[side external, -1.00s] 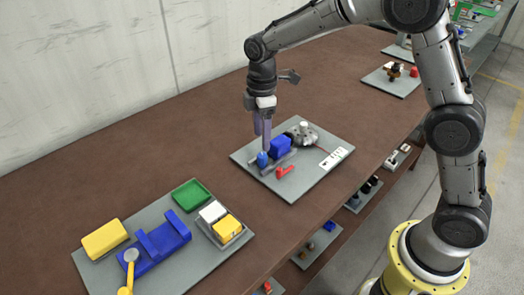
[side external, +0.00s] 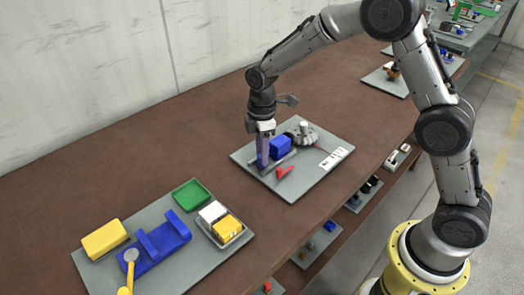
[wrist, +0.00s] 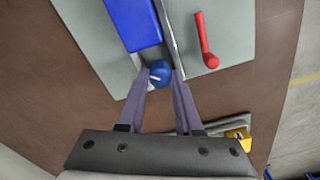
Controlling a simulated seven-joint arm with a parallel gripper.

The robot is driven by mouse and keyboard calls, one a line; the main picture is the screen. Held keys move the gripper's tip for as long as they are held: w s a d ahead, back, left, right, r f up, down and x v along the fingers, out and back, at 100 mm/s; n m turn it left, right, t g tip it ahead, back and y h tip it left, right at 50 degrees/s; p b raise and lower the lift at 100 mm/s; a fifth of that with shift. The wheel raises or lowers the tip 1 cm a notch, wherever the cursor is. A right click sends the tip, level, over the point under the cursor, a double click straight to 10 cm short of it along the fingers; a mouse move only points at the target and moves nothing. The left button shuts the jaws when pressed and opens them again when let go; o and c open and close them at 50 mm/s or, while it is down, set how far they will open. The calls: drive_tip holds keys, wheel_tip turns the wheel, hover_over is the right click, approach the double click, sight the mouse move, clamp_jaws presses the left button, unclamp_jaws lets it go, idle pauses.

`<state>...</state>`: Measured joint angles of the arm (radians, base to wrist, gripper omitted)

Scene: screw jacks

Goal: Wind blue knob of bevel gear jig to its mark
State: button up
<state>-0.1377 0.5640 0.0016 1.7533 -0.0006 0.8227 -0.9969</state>
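The bevel gear jig stands on a grey plate (side external: 318,179). It has a blue block (side external: 280,146), a grey round gear part (side external: 305,135) with a pale top, a red lever (side external: 285,171) and a white marked card (side external: 337,157). The blue knob (wrist: 160,74) is at the block's near end and bears a pale line on its face. My gripper (side external: 262,165) points down at the knob, with one finger on each side of it in the wrist view (wrist: 161,77). The fingers look open around it; contact is unclear. In the side view they mostly hide the knob.
A second grey plate (side external: 185,268) at lower left holds a blue fixture, yellow blocks and a green tray (side external: 192,195). Another plate (side external: 388,82) stands farther back. Brown bench is clear between the plates. A thin rail (wrist: 170,25) runs close beside my right finger in the wrist view.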

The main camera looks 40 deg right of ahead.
clamp_jaws()
drive_tip(key=shift+m, duration=0.3)
drive_tip(key=m, duration=0.4)
drive_tip(key=shift+r, duration=0.1)
drive_tip(key=m, duration=1.6)
drive_tip(key=shift+w+m, duration=0.1)
drive_tip(key=shift+m, duration=0.2)
